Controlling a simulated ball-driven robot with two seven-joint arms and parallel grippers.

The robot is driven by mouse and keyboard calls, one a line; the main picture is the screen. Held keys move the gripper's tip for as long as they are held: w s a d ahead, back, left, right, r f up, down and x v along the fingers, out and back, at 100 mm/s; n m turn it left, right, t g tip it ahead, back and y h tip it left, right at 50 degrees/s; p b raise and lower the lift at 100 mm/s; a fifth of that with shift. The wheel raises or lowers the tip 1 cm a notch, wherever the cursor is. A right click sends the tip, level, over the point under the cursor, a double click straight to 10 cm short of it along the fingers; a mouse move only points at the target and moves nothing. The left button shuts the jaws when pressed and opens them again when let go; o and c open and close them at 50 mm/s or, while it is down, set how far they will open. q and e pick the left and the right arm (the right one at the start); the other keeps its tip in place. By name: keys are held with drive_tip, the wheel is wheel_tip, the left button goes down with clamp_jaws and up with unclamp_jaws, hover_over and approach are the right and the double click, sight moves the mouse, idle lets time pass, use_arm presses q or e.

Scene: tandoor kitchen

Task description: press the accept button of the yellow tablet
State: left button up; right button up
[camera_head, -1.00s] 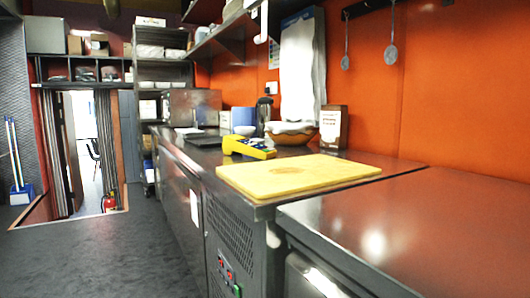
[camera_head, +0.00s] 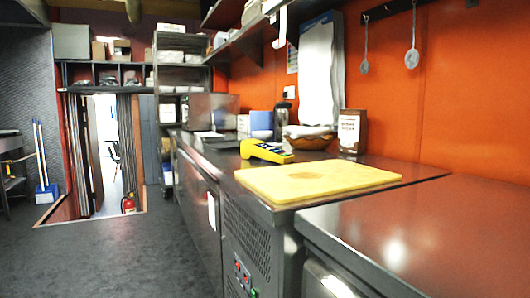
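The yellow tablet (camera_head: 267,152) stands on the steel counter, behind the yellow cutting board (camera_head: 318,178). It is a yellow wedge-shaped device seen from the side at a distance. Its accept button is too small to make out. Neither of my grippers shows in the head view.
The steel counter (camera_head: 420,215) runs along the orange wall on the right. A bowl (camera_head: 310,140), a brown-and-white box (camera_head: 352,131) and a blue container (camera_head: 261,122) stand near the tablet. The dark floor (camera_head: 110,258) on the left is clear. A red fire extinguisher (camera_head: 128,203) stands by the doorway.

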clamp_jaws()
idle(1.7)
